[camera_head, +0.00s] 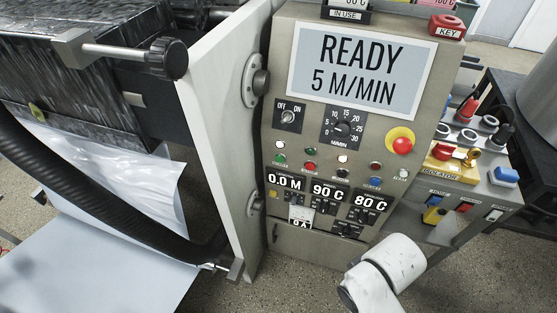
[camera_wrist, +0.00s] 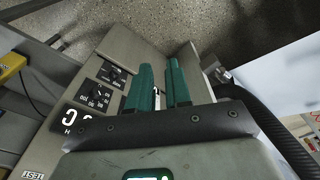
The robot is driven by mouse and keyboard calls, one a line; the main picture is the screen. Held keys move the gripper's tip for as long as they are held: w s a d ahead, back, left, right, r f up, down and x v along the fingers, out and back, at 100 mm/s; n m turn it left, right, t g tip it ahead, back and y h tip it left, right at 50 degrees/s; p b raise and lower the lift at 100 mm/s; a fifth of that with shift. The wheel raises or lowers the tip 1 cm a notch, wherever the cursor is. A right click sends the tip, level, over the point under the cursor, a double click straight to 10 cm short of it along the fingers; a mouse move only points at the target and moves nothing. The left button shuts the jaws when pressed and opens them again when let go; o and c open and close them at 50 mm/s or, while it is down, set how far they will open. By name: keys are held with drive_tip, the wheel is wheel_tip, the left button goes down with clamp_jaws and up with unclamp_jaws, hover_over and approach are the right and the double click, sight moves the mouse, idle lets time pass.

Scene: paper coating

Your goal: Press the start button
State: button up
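The grey control panel (camera_head: 262,165) stands in the middle of the head view, with a screen (camera_head: 360,70) reading READY 5 M/MIN. Rows of small buttons and lamps sit below it, including a green one (camera_head: 281,158), a red one (camera_head: 310,166) and a blue one (camera_head: 375,181). Their labels are too small to read, so I cannot tell which is start. My white arm shows at the lower right; my gripper is not seen there. In the wrist view my gripper (camera_wrist: 160,70) has two teal fingers a little apart, with no held object visible, over the panel's lower part.
A red-and-yellow emergency stop (camera_head: 401,143) sits right of the dials. A side panel with an isolator (camera_head: 440,172) and several switches stands at right. A black hose (camera_head: 95,195) and white sheet (camera_head: 100,260) are at left. Speckled floor shows below.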

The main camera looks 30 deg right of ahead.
clamp_jaws()
idle(1.0)
